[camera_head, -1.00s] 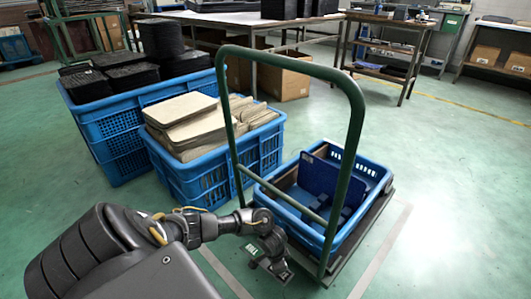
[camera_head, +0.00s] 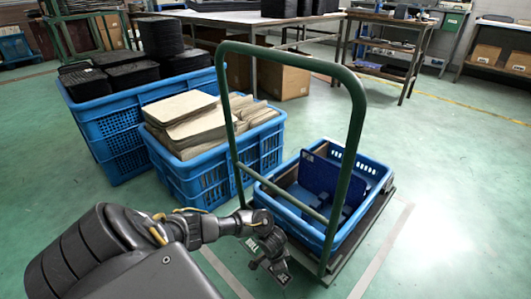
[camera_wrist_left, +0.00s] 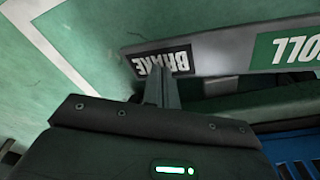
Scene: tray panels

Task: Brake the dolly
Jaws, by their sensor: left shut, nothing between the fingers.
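The dolly has a green tube handle (camera_head: 357,130) and a flat deck (camera_head: 372,228) carrying a blue crate. At its near end is a pedal bar with a ROLL label (camera_head: 252,246) on the left and a dark label (camera_head: 282,279) on the right in the head view. In the left wrist view the black BRAKE label (camera_wrist_left: 163,62) and green ROLL label (camera_wrist_left: 294,48) show on the bar. My left gripper (camera_head: 268,264) is shut and empty, its fingertips (camera_wrist_left: 157,73) at the BRAKE end, seemingly touching it. My right gripper is out of view.
The handle rises close beside my left wrist. Floor to the right is open. Tables and shelves stand at the back.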

